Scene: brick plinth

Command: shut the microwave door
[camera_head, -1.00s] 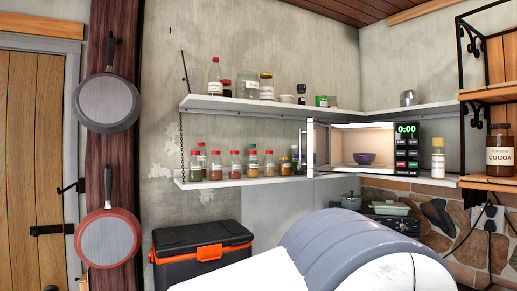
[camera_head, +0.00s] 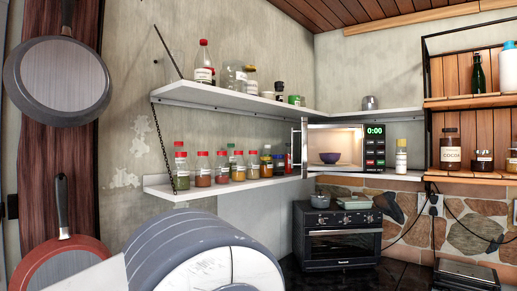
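The microwave (camera_head: 375,148) stands on the lower corner shelf with its lit inside showing. Its door (camera_head: 304,147) is open, swung out at the left side and seen nearly edge-on. A dark purple bowl (camera_head: 330,157) sits inside on the microwave floor. The control panel at its right shows 0:00. A large grey and white rounded part of my own arm fills the bottom left. Neither gripper shows in this view.
Jars and bottles (camera_head: 222,167) line the lower shelf left of the door. A shaker (camera_head: 401,156) stands just right of the microwave. A black oven (camera_head: 337,234) stands below it. Two pans (camera_head: 57,82) hang at the left.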

